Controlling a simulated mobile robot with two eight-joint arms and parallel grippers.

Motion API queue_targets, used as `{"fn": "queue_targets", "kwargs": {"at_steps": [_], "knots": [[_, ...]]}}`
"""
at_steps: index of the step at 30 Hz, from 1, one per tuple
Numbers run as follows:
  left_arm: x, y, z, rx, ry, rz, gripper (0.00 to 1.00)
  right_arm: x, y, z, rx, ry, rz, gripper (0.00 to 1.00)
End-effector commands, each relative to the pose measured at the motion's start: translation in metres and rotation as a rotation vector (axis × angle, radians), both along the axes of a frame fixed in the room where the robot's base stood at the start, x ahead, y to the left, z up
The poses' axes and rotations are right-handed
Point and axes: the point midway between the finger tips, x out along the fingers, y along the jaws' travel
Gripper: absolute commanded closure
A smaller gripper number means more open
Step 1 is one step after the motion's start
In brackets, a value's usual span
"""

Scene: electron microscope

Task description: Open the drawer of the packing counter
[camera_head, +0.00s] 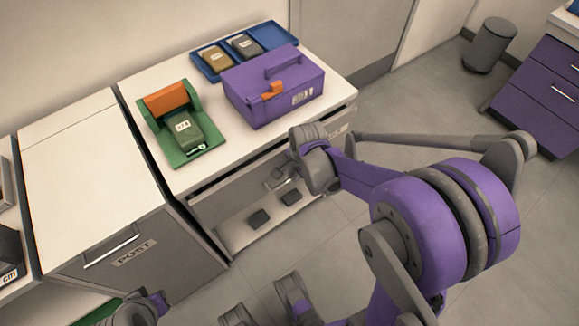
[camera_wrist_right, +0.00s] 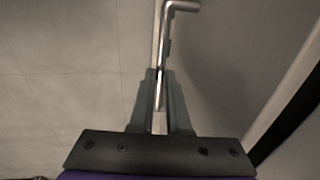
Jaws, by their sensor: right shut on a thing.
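The packing counter (camera_head: 215,168) has a white top and stands in the middle of the head view. Its grey drawer front (camera_head: 232,195) sits under the top, above an open lower shelf. A thin dark strip shows above the front; I cannot tell whether the drawer is slightly out. My right gripper (camera_head: 279,180) is at this front, shut on the metal drawer handle (camera_wrist_right: 164,40), whose bent end shows past the fingers in the right wrist view (camera_wrist_right: 160,95). Part of my left arm shows at the bottom left; its fingers are not clear.
On the counter are a purple case (camera_head: 272,92), a green stand with an orange part (camera_head: 166,100) and a blue tray (camera_head: 270,36). Two dark pads lie on the lower shelf (camera_head: 240,225). The POST cabinet (camera_head: 150,258) stands at the left. Floor is open to the right.

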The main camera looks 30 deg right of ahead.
Motion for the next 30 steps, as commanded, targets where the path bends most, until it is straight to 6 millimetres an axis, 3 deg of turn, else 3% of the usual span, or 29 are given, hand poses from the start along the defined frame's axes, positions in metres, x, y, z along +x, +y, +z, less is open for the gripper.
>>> {"fn": "queue_targets", "kwargs": {"at_steps": [18, 24, 30], "knots": [[0.0, 0.0, 0.019, 0.0, -0.006, 0.0, 1.0, -0.153, -0.012, 0.001, 0.0, 0.001, -0.005, 1.0], [0.0, 0.0, 0.023, 0.0, -0.008, 0.0, 1.0, -0.184, -0.015, 0.001, -0.001, 0.0, -0.004, 1.0], [0.0, 0.0, 0.025, 0.0, -0.009, 0.0, 1.0, -0.199, -0.016, 0.0, -0.001, 0.001, -0.001, 1.0]]}}
